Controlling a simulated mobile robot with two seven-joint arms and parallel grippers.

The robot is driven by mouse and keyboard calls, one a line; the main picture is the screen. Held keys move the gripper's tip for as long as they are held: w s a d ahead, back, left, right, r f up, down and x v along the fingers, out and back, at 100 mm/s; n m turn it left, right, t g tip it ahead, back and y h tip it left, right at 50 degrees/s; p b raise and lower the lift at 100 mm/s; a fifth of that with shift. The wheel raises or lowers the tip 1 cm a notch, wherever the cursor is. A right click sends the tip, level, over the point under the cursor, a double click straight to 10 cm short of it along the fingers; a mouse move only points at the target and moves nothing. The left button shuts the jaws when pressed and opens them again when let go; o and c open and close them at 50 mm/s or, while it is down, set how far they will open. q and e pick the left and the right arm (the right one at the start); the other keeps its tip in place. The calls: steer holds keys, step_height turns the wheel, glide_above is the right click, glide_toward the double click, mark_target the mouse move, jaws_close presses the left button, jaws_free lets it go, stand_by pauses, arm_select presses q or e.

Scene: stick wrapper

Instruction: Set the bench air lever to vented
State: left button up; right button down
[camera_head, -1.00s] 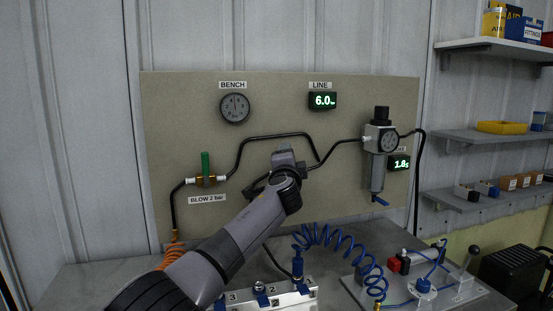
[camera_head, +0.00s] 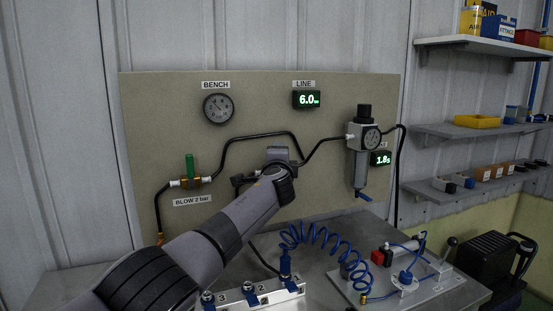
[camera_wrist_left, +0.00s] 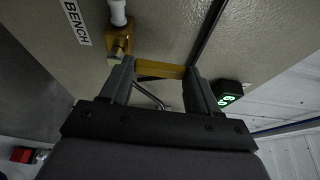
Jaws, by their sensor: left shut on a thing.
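In the left wrist view, my left gripper (camera_wrist_left: 158,76) is shut on a yellow lever (camera_wrist_left: 160,68), which lies crosswise between the two fingers. A brass valve body (camera_wrist_left: 118,44) with a white fitting sits beside the lever, near the BENCH label (camera_wrist_left: 75,21). In the head view, my left gripper (camera_head: 279,157) is against the beige board below the LINE display (camera_head: 306,99), and it hides the lever and its valve. The BENCH gauge (camera_head: 218,108) is on the board at upper left. My right gripper is not in view.
A green-handled valve (camera_head: 190,168) stands left of the gripper on the black air pipe. A regulator (camera_head: 364,140) hangs to the right. A coiled blue hose (camera_head: 322,238) and a white manifold block (camera_head: 255,293) are on the bench below.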

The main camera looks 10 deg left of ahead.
arm_select(q)
steer(key=o, duration=1.5)
steer(key=shift+d, duration=0.15)
steer(key=shift+s+d+b, duration=0.25)
steer(key=shift+s+b, duration=0.3)
steer(key=shift+s, duration=1.25)
steer(key=shift+s+d+b, duration=0.2)
steer(key=shift+s+b, duration=0.3)
steer(key=shift+s, duration=1.25)
